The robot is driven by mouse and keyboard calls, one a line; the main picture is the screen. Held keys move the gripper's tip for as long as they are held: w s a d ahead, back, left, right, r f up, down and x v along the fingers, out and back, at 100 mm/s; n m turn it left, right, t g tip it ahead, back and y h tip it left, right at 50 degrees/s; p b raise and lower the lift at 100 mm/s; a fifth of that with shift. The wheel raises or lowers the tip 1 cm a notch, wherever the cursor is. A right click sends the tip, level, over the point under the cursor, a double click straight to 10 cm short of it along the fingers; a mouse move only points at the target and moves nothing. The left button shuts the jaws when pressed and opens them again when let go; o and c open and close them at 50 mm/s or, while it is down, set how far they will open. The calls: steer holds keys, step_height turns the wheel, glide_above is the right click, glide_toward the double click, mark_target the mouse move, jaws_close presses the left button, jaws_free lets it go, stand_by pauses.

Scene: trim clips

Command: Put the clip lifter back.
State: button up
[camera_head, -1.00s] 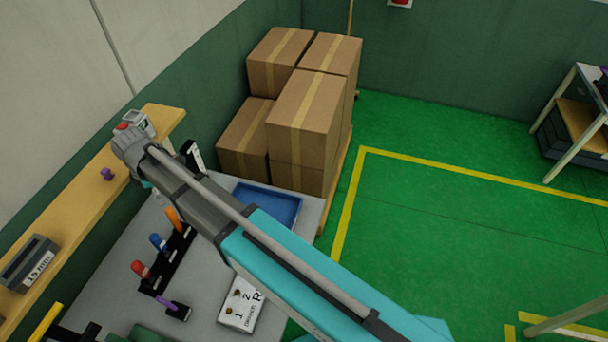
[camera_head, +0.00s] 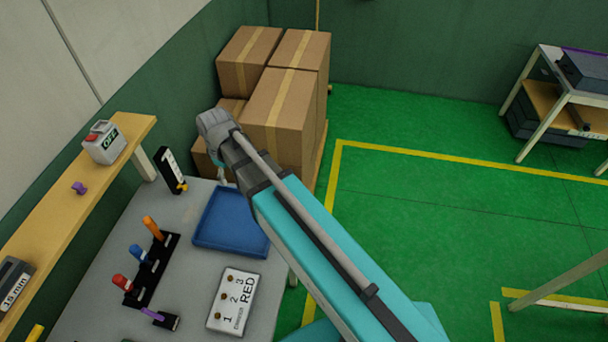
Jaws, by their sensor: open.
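I cannot tell which tool is the clip lifter. A black rack (camera_head: 152,272) on the grey bench holds upright tools with an orange handle (camera_head: 152,228), a blue handle (camera_head: 137,254) and a red handle (camera_head: 122,283). A purple-handled tool (camera_head: 152,314) sits tilted at a small black block (camera_head: 170,322) at the rack's near end. My gripper (camera_head: 222,175) is mostly hidden below my wrist, above the far part of the bench near the blue tray. Its small visible part shows nothing held, and it is apart from the rack.
A black labelled block (camera_head: 170,170) stands behind. A wooden shelf (camera_head: 105,180) carries a grey box marked OFF (camera_head: 104,145) and a purple piece (camera_head: 78,188). Cardboard boxes (camera_head: 280,110) stand beyond.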

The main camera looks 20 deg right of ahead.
steer(key=s+d+m, duration=0.3)
steer(key=d+m, duration=0.2)
steer(key=d, duration=0.5)
steer(key=s+d+m, duration=0.4)
steer(key=d+m, duration=0.1)
steer(key=d, duration=0.5)
steer(key=shift+d, duration=0.25)
